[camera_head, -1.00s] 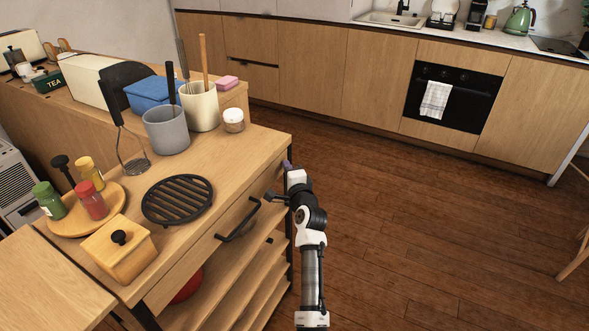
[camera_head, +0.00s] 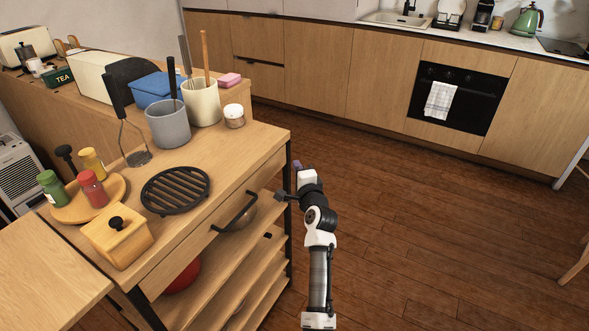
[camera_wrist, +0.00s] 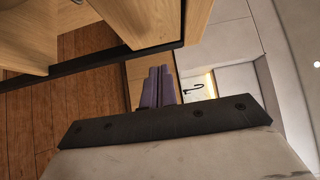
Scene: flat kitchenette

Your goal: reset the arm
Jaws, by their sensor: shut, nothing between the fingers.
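My gripper (camera_head: 297,166) is at the end of my arm, just right of the wooden cart's front right corner in the head view. It is small and partly hidden there by my wrist. In the wrist view its two purple-grey fingers (camera_wrist: 159,87) are together with nothing between them. My arm reaches up from the bottom of the head view, over the floor beside the cart.
The wooden cart (camera_head: 235,165) stands close on the left, with a dark drawer handle (camera_head: 236,212) facing my arm. A black trivet (camera_head: 176,190), a grey pot (camera_head: 168,125) and a lidded wooden box (camera_head: 118,238) are on top.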

